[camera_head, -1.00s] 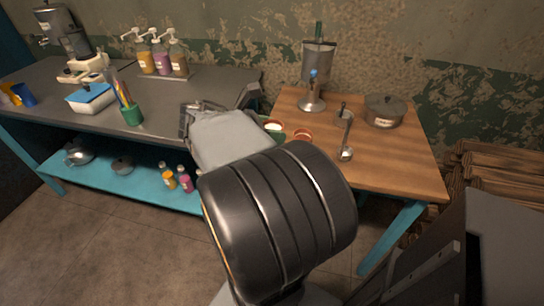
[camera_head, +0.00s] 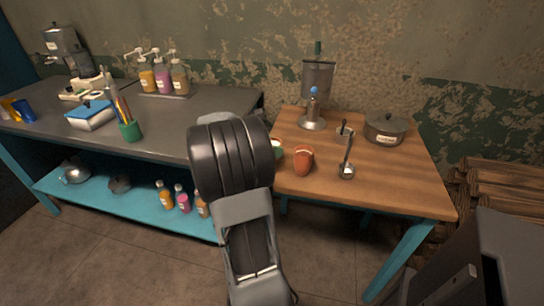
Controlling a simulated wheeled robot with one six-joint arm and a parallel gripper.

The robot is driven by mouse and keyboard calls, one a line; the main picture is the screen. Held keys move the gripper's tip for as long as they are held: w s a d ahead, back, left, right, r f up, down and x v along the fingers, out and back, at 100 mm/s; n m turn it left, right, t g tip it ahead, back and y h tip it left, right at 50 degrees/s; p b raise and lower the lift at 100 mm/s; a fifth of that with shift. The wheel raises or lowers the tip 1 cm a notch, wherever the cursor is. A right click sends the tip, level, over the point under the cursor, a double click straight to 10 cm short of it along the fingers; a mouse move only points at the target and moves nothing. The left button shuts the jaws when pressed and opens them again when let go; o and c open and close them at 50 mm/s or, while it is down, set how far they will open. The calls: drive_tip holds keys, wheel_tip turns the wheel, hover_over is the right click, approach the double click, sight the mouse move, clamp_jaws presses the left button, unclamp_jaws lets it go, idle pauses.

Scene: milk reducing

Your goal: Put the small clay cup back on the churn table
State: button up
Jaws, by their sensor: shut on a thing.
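An orange-brown clay cup (camera_head: 303,162) stands upright on the wooden table (camera_head: 400,185), just right of my arm. I cannot tell whether it is the small clay cup of the task. The silver churn-like vessel (camera_head: 318,80) stands behind it on the same table. My arm, with a dark ribbed joint and a grey link, rises in the middle of the view. My gripper's fingertips do not show, nor does anything in them.
A ladle (camera_head: 347,165), a small cup (camera_head: 343,134) and a lidded pot (camera_head: 385,128) are on the wooden table. Its front right is clear. A grey counter (camera_head: 190,115) with bottles stands to the left.

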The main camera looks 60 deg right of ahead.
drive_tip(key=shift+w+d+f, duration=0.1)
drive_tip(key=shift+d+f, duration=0.05)
drive_tip(key=shift+f, duration=0.15)
drive_tip(key=shift+w+d+f+b, duration=0.15)
drive_tip(key=shift+f+b, duration=0.3)
drive_tip(key=shift+f, duration=1.2)
drive_tip(key=shift+f, duration=0.2)
drive_tip(key=o, duration=1.1)
